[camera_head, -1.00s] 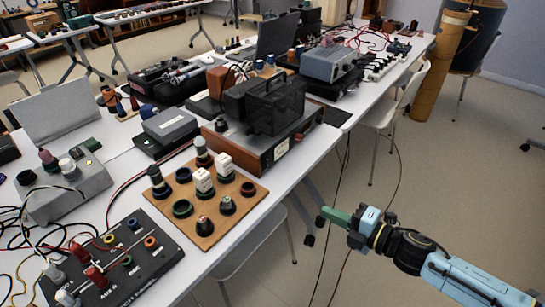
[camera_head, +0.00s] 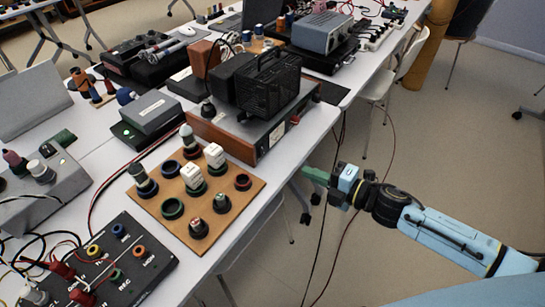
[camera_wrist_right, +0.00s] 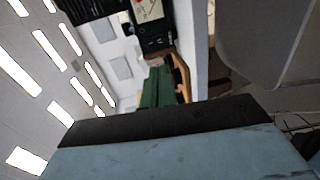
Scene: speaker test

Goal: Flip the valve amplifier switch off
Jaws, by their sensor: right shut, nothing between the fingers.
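The valve amplifier (camera_head: 232,136) stands on the white table in the head view, with a wooden case and black cages on top. Its front panel (camera_head: 274,136) faces the table's right edge. A small red spot shows near the panel's right end, but I cannot tell whether it is the switch or which way the switch is set. My right gripper (camera_head: 314,175) is shut and empty, its green fingers pointing left toward the table edge, apart from the amplifier. The green fingers (camera_wrist_right: 160,88) also show in the right wrist view. My left gripper is not in view.
A wooden board (camera_head: 228,216) with several knobs and plugs lies in front of the amplifier. A black box (camera_head: 104,262) with coloured sockets is nearer. A grey device (camera_head: 324,32) stands behind. A white chair (camera_head: 384,84) is beside the table. Cables hang beside the table edge.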

